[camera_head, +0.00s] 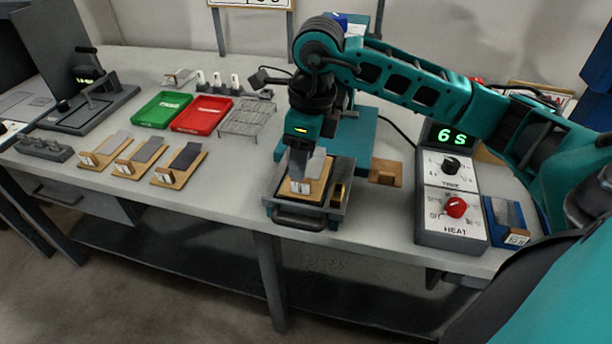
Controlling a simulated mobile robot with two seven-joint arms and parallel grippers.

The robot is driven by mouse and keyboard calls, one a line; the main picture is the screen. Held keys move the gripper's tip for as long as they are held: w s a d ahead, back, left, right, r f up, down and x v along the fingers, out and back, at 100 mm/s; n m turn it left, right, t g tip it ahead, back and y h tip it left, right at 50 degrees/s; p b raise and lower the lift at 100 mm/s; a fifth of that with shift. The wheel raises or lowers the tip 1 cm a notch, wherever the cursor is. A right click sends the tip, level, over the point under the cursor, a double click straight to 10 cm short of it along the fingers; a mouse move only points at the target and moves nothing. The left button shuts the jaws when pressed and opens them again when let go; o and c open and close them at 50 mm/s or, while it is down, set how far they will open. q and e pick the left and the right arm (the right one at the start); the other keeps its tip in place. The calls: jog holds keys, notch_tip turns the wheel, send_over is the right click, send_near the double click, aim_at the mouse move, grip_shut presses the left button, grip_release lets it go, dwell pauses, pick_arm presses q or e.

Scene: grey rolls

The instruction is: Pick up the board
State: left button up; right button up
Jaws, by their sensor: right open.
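A wooden board (293,187) with a "4" label on its front edge and a light grey piece (316,164) on it lies in a dark metal tray (286,210). My right gripper (299,165) points down directly over this board, with its fingers at or just above the grey piece. It is open; I cannot tell whether the fingers touch the board. The gripper hides part of the board's back. Several similar wooden boards, such as one with a dark grey piece (163,179), lie in a row on the left. My left gripper is not in view.
A control box (451,200) reading "6S" stands to the right, beside a blue holder (510,222). Green (160,110) and red (201,115) trays and a wire rack (247,119) lie at the back left. The bench is clear between the left boards and the metal tray.

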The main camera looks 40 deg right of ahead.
aim_at(308, 169)
notch_tip(308, 169, down, 6)
jog(key=shift+w+a+r, duration=0.1)
jog(key=shift+w+r, duration=0.05)
dwell(0.3)
grip_shut()
